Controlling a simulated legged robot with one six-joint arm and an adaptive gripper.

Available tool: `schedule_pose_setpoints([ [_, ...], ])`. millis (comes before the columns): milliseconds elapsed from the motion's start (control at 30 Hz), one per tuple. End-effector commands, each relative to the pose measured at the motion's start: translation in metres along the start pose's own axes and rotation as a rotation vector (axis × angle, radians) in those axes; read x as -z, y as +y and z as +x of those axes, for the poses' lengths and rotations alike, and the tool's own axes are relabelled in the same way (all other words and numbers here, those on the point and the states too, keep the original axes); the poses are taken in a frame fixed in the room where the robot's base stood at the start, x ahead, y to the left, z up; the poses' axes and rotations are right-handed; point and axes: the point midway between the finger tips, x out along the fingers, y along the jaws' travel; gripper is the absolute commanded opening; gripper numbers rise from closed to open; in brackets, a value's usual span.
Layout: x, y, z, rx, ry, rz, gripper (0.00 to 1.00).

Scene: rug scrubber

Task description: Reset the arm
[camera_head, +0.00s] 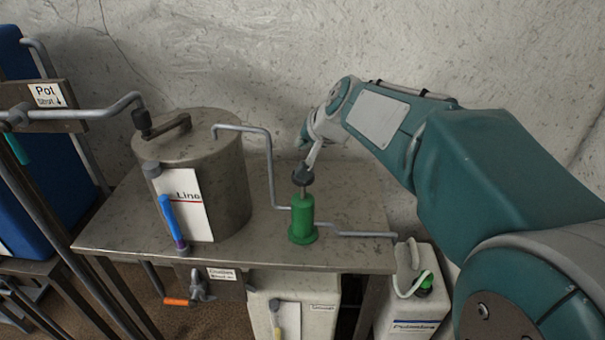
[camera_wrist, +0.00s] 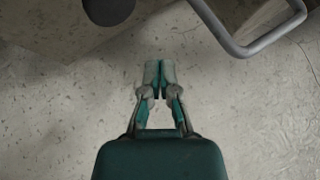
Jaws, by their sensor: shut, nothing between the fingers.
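My arm comes in from the right in the head view and bends down behind the metal table (camera_head: 345,255). My gripper (camera_head: 302,142) is small there, above and behind a green pump-like fitting (camera_head: 302,222) with a dark knob on top, and partly hidden by my wrist. In the wrist view my gripper (camera_wrist: 159,76) shows clearly, its two fingers together with nothing between them. They point toward a speckled, pale surface and appear apart from the things around them.
A metal pot (camera_head: 225,185) with a label stands on the table's left side. A bent grey pipe (camera_head: 268,165) runs between pot and fitting; a similar pipe (camera_wrist: 245,45) shows in the wrist view. A white canister (camera_head: 400,315) is at lower right. The wall (camera_head: 260,55) stands behind.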

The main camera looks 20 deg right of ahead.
Motion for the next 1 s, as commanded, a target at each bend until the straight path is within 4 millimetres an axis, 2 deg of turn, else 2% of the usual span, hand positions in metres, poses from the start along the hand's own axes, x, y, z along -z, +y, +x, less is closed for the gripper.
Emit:
schedule_pose_setpoints([
  [300, -0.001, 0.000, 0.000, 0.000, 0.000, -0.001, 0.00],
  [433, -0.015, 0.001, -0.013, -0.012, -0.014, -0.038, 0.00],
  [667, -0.092, 0.022, -0.066, -0.094, -0.089, -0.221, 0.00],
  [900, -0.174, 0.068, -0.111, -0.205, -0.166, -0.410, 0.00],
  [1000, -0.200, 0.087, -0.122, -0.247, -0.190, -0.472, 0.00],
])
